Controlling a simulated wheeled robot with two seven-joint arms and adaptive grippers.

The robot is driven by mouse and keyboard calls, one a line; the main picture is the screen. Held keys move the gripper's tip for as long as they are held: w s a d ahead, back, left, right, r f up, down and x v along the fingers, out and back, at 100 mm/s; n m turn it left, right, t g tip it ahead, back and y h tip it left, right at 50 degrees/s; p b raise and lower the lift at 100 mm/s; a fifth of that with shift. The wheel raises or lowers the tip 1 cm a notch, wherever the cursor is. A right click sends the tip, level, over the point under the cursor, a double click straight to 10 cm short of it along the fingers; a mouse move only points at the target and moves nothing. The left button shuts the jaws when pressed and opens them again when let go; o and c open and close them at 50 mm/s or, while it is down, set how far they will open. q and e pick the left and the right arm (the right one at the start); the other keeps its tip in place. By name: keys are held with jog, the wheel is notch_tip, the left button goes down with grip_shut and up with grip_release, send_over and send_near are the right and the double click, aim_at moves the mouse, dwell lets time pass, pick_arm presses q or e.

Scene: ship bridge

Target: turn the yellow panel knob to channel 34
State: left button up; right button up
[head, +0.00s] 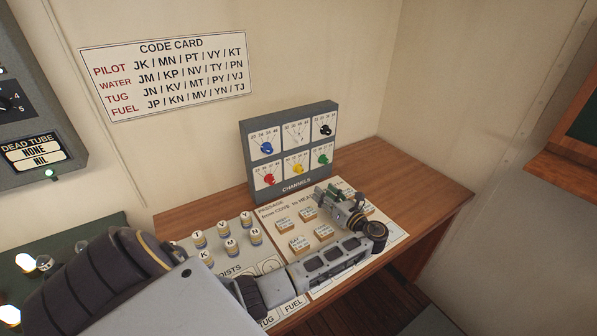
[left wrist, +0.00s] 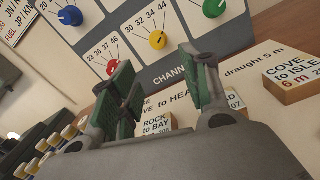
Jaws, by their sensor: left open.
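The yellow knob (head: 298,169) is in the middle of the bottom row of the grey CHANNELS panel (head: 290,187). In the left wrist view the yellow knob (left wrist: 158,40) sits below a fan of lines, with numbers that include 30, 32 and 34. I cannot tell which number it points at. My left gripper (head: 338,205) is open and empty, in front of the panel and below the yellow knob in the picture. Its two green-padded fingers (left wrist: 165,84) stand apart, and they do not touch the knob. My right gripper is not in view.
A red knob (head: 269,180) and a green knob (head: 322,160) flank the yellow one; blue, white and black knobs sit above. Lettered pegs (head: 222,227) and labelled blocks (head: 300,243) stand on the desk. The desk's right end (head: 425,190) is clear.

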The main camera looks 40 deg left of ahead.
aim_at(301, 172)
pick_arm(q)
jog(key=shift+r, duration=0.15)
jog(key=shift+d, duration=0.1)
jog(key=shift+p+x, duration=0.55)
jog(key=shift+x, duration=6.45)
jog(key=shift+s, duration=0.1)
jog(key=c, duration=1)
